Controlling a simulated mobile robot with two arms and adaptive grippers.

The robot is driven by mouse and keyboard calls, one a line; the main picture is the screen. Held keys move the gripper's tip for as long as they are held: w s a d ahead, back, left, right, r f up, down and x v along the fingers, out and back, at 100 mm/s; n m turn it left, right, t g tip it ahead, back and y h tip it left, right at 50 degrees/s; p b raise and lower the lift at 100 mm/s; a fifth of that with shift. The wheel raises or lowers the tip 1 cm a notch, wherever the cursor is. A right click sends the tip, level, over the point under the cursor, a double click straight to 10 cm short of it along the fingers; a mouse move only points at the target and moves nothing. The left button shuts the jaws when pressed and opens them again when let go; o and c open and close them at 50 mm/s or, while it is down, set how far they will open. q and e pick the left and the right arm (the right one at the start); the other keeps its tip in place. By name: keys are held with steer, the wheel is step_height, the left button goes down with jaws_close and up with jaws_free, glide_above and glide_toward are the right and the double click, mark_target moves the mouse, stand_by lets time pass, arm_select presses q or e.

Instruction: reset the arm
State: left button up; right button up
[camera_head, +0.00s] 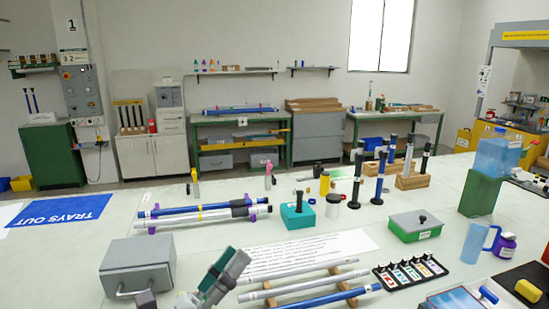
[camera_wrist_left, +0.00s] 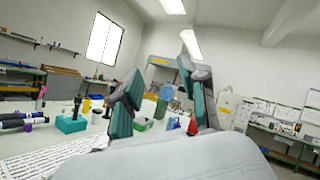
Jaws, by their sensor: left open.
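My left gripper (camera_head: 224,277) shows at the bottom of the head view, low and left of centre, with green finger pads. It is raised in front of the bench, between the grey box and the rods. In the left wrist view its two fingers (camera_wrist_left: 163,60) stand apart with nothing between them, pointing up toward the far wall. Part of my left arm is hidden below the frame edge. Rods in grey and blue (camera_head: 310,281) lie on wooden supports to the right of the gripper. My right gripper is not in view.
A grey box with a handle (camera_head: 138,266) stands left of the gripper. A rod bundle (camera_head: 203,213), teal block (camera_head: 298,216), green-based box (camera_head: 415,226) and black tray (camera_head: 411,272) are on the bench (camera_head: 110,232). A printed sheet (camera_head: 300,256) lies behind the near rods.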

arm_select(q)
steer(key=w+a+f+n+y, duration=0.1)
steer(key=a+f+n+y, duration=1.35)
steer(key=n, duration=0.85)
steer(key=s+f+n+g+y, duration=0.3)
steer(key=s+f+n+g, duration=0.25)
steer(key=f, duration=0.45)
steer(key=s+f+n+g+h, duration=0.2)
steer(key=s+f+n+g, duration=0.65)
steer(key=s, duration=0.75)
step_height(320, 180, down, 35)
steer(key=s+m+g+b, duration=0.2)
steer(key=b, duration=0.4)
steer(key=s+a+f+g+b, duration=0.1)
steer(key=s+a+f+b, duration=0.1)
steer(key=s+f, duration=1.4)
step_height(320, 180, down, 4)
steer(key=shift+r+b, duration=0.25)
steer(key=shift+b, duration=0.65)
